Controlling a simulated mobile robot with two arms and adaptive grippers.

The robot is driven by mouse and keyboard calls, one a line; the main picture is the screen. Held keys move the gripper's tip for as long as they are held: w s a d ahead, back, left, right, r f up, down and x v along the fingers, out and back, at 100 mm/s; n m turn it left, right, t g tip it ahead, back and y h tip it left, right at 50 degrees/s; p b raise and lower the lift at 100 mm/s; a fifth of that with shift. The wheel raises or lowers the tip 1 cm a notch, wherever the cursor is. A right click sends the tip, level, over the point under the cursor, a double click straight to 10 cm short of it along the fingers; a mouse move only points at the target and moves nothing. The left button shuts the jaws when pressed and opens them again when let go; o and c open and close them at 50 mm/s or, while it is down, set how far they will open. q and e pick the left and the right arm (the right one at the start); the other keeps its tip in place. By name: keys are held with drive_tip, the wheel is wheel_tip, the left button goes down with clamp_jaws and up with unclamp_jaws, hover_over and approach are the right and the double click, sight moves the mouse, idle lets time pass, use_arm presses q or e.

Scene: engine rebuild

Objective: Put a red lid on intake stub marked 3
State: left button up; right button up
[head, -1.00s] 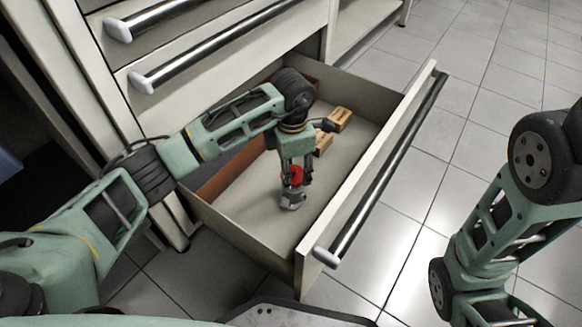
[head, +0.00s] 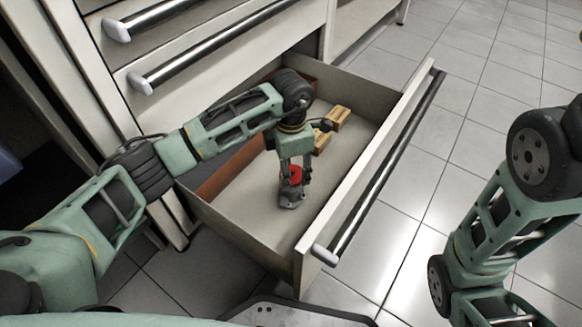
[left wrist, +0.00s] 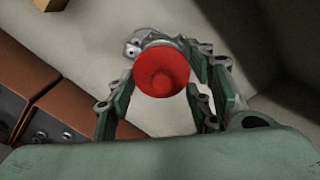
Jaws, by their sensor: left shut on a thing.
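A red round lid (head: 296,174) is at my left gripper (head: 290,197), which reaches down into the open drawer. In the left wrist view the lid (left wrist: 161,72) has a round knob facing the camera and sits between the fingers of the gripper (left wrist: 168,60). The gripper is shut on it, low over the drawer floor. Grey metal shows just beyond the lid; I cannot tell whether all of it is finger. The intake stub marked 3 is not in view. My right gripper is out of view; only part of its arm shows at the right.
The open drawer (head: 244,220) has a pale front with a long metal handle (head: 385,170). Small wooden blocks (head: 339,117) lie at its far end, and brown pieces (left wrist: 62,100) line its left side. Closed drawers stand behind. Tiled floor (head: 480,90) is clear at the right.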

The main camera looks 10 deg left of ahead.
use_arm(q)
drive_tip(key=shift+f, duration=0.75)
idle(0.6)
drive_tip(key=shift+r, duration=0.1)
idle(0.5)
drive_tip(key=shift+f, duration=0.2)
idle(0.7)
drive_tip(key=o, duration=0.9)
